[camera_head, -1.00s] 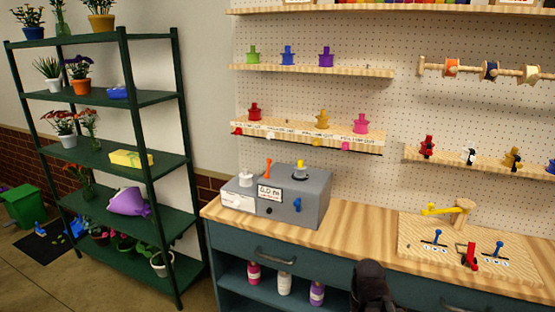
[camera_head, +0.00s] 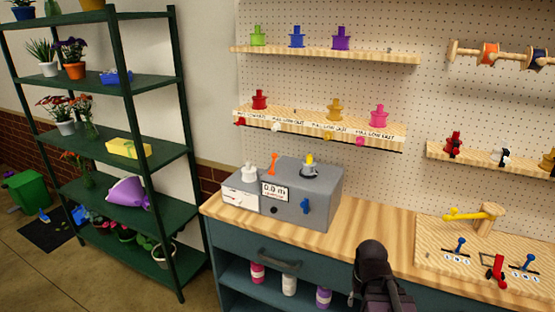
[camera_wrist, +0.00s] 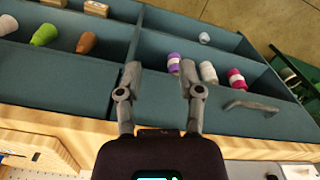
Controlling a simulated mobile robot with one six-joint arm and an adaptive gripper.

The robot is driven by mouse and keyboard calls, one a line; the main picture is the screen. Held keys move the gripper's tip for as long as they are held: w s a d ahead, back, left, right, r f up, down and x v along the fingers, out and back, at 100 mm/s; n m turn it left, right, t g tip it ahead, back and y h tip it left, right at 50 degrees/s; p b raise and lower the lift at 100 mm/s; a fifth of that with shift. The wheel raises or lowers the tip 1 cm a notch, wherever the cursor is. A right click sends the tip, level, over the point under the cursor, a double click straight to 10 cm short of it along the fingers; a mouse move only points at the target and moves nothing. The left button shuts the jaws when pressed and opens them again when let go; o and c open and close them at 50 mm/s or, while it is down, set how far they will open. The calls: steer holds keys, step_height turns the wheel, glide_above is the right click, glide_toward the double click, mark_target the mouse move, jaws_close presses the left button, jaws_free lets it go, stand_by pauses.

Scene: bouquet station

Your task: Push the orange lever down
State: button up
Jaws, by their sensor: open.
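The orange lever (camera_head: 272,163) stands up from the top of a grey machine (camera_head: 318,212) on the wooden counter, between a white knob and a yellow-tipped fitting. The machine's front has a display reading about "0.0 m". My gripper shows in the wrist view (camera_wrist: 158,80), with its two fingers apart and nothing between them. It faces the teal cabinet front and its shelves. In the head view only my dark arm shows at the bottom, to the right of the machine and apart from it; the fingertips are not clear there. The lever is not seen in the wrist view.
The wooden counter (camera_head: 385,232) is clear right of the machine, up to a board (camera_head: 450,262) with a yellow lever and small blue and red levers. A shelf with colored knobs (camera_head: 330,131) hangs above the machine. A green rack (camera_head: 150,165) with plants stands left.

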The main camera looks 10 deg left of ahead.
steer(key=shift+a, duration=0.25)
step_height(320, 180, up, 36)
steer(key=m+y+p, duration=0.1)
steer(key=m+p, duration=0.1)
steer(key=p, duration=3.4)
glide_above(274, 154)
steer(key=d, duration=0.1)
steer(key=shift+f, duration=0.2)
steer(key=shift+f+b, duration=0.15)
steer(key=shift+b, duration=0.2)
steer(key=f+b, duration=0.9)
steer(key=a+f+b, duration=0.1)
steer(key=f+b, duration=0.3)
steer(key=shift+f, duration=0.25)
